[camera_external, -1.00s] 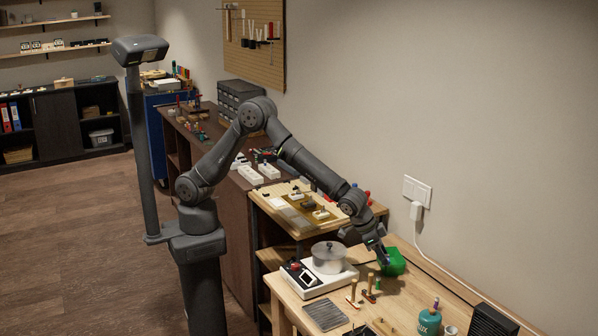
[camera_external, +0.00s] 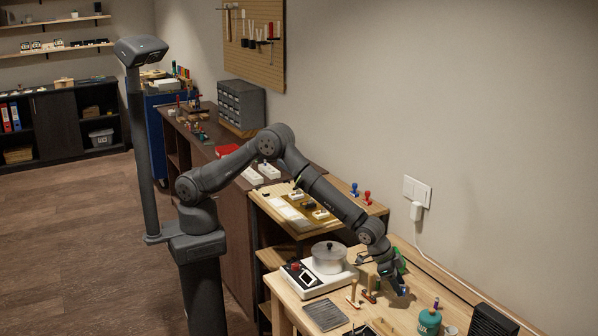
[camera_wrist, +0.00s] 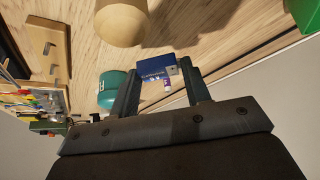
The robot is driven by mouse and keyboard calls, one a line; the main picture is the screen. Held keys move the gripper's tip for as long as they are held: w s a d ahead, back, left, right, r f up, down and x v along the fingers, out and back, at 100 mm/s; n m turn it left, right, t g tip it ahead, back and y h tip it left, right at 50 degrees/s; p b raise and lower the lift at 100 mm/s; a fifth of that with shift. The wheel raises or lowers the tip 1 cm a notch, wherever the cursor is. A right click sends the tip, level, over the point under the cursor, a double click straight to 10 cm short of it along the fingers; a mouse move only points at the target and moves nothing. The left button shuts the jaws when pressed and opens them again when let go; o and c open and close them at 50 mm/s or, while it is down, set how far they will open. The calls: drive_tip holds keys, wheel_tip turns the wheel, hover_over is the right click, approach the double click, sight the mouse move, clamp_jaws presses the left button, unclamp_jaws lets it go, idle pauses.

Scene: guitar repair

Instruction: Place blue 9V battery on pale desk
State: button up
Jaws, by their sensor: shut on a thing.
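The blue 9V battery (camera_wrist: 158,66) is between my fingertips in the wrist view, with a silvery end at its right. My gripper (camera_wrist: 160,82) is shut on it. In the external view my gripper (camera_external: 396,289) points down, low over the pale wooden desk (camera_external: 424,287); the battery cannot be made out there. The desk (camera_wrist: 205,38) also fills the upper wrist view behind the battery. I cannot tell whether the battery touches the desk.
A pot (camera_external: 328,258) stands on a white heating unit to the left. A teal canister (camera_external: 429,322) and a black box (camera_external: 491,321) stand to the right. A green bin (camera_wrist: 304,14) and wooden cylinder (camera_wrist: 122,22) show near my gripper. Bare desk lies between them.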

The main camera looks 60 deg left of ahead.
sight(403, 303)
drive_tip(key=shift+w+f, duration=0.35)
drive_tip(key=shift+w, duration=0.05)
drive_tip(key=shift+f, duration=1.85)
drive_tip(key=shift+f, duration=0.2)
drive_tip(key=o, duration=1)
drive_tip(key=shift+r, duration=0.1)
drive_tip(key=v, duration=1.2)
drive_tip(key=shift+r, duration=0.1)
